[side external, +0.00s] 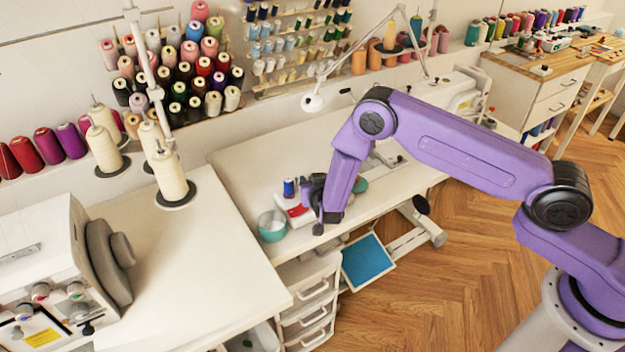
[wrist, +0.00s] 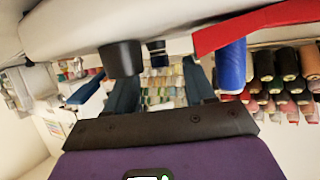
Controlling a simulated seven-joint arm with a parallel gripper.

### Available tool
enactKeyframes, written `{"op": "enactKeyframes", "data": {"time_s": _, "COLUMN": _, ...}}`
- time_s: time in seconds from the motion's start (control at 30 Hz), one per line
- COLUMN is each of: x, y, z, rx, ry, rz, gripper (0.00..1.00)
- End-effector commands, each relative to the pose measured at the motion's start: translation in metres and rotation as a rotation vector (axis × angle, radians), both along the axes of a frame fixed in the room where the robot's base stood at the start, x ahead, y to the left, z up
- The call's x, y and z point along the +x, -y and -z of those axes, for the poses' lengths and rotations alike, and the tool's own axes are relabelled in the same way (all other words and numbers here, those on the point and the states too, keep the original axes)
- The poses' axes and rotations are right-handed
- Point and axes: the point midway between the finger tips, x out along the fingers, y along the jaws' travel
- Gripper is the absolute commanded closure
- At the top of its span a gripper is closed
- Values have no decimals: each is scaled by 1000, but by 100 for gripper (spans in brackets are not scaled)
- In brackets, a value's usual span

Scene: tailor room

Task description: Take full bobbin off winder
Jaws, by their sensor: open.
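In the side view, a small red and white device (side external: 294,211), which looks like the winder, sits near the table's front edge. A blue thread spool (side external: 289,188) stands upright at it; it also shows in the wrist view (wrist: 232,68), to the right of the fingers. My gripper (side external: 317,208) is low, just right of the device. In the wrist view my gripper (wrist: 158,74) is open, with nothing held between the fingers. A small dark and blue piece (wrist: 157,46) shows beyond the gap between them; I cannot tell if it is the full bobbin.
A teal round tin (side external: 272,226) stands left of the device. A black cylinder (wrist: 121,58) is close to the left finger in the wrist view. A sewing machine (side external: 462,92) stands behind my arm. The white tabletop (side external: 245,165) is clear at left. Thread racks line the wall.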

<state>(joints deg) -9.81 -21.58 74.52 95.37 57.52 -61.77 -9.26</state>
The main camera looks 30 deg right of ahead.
Motion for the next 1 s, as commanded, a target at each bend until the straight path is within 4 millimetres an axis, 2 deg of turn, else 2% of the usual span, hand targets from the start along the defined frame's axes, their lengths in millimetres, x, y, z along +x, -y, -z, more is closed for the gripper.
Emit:
{"op": "enactKeyframes", "data": {"time_s": 0.13, "x": 9, "y": 4, "z": 5, "rx": 0, "ry": 0, "rz": 0, "gripper": 46}}
{"op": "enactKeyframes", "data": {"time_s": 0.37, "x": 10, "y": 4, "z": 5, "rx": 0, "ry": -1, "rz": -1, "gripper": 46}}
{"op": "enactKeyframes", "data": {"time_s": 0.4, "x": 10, "y": 4, "z": 5, "rx": 0, "ry": -1, "rz": -1, "gripper": 49}}
{"op": "enactKeyframes", "data": {"time_s": 0.47, "x": 10, "y": 4, "z": 5, "rx": -1, "ry": 0, "rz": -1, "gripper": 69}}
{"op": "enactKeyframes", "data": {"time_s": 0.5, "x": 10, "y": 4, "z": 5, "rx": -1, "ry": 0, "rz": -1, "gripper": 82}}
{"op": "enactKeyframes", "data": {"time_s": 0.57, "x": 10, "y": 4, "z": 5, "rx": 0, "ry": -1, "rz": -1, "gripper": 100}}
{"op": "enactKeyframes", "data": {"time_s": 1.0, "x": 10, "y": 3, "z": 1, "rx": -1, "ry": 0, "rz": -1, "gripper": 100}}
